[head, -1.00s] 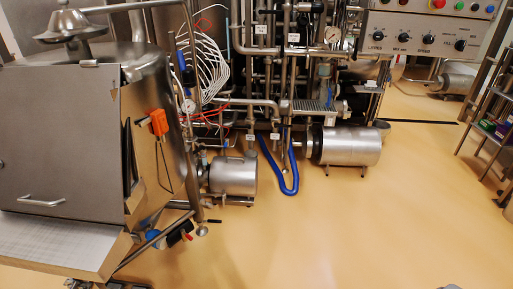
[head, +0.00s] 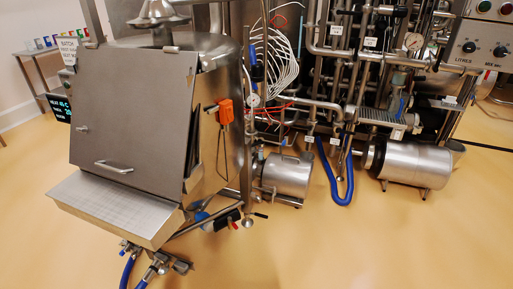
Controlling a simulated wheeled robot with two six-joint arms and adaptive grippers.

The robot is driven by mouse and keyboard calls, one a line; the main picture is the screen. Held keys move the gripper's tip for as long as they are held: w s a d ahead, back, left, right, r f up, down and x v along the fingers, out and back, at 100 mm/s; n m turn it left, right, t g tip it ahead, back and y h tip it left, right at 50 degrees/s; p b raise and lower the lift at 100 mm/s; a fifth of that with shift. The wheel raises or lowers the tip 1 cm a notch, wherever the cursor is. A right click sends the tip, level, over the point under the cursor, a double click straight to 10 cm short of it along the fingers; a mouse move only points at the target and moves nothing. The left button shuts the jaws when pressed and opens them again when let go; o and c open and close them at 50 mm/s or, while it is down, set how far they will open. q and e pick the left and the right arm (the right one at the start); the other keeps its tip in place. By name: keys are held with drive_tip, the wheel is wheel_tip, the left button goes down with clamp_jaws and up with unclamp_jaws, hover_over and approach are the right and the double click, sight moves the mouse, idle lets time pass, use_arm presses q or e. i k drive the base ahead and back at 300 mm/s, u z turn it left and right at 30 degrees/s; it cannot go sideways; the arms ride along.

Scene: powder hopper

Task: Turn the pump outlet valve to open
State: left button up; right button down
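The steel powder hopper (head: 122,115) stands at the left, with a closed sloping front, a handle and a perforated shelf (head: 115,207). Below its right side is a dark fitting with a small red handle (head: 234,225) and a blue part (head: 202,217). Under the shelf, metal valve fittings (head: 158,264) join blue hoses (head: 127,272). A steel pump or motor (head: 287,176) stands right of the hopper, and a larger one (head: 417,165) stands farther right. I cannot tell which fitting is the pump outlet valve or how its handle is set. Neither gripper is in view.
A dense pipe rack (head: 356,70) with gauges and tags fills the back right. A blue hose loop (head: 345,197) hangs near the floor. A control panel (head: 485,42) is at the upper right. A side table (head: 62,101) stands far left. The front floor (head: 340,250) is clear.

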sight(261, 142)
drive_tip(key=z, duration=0.55)
drive_tip(key=i, duration=1.1)
drive_tip(key=z, duration=0.55)
drive_tip(key=i, duration=1.15)
drive_tip(key=u, duration=0.5)
drive_tip(key=i, duration=0.95)
drive_tip(key=u, duration=0.5)
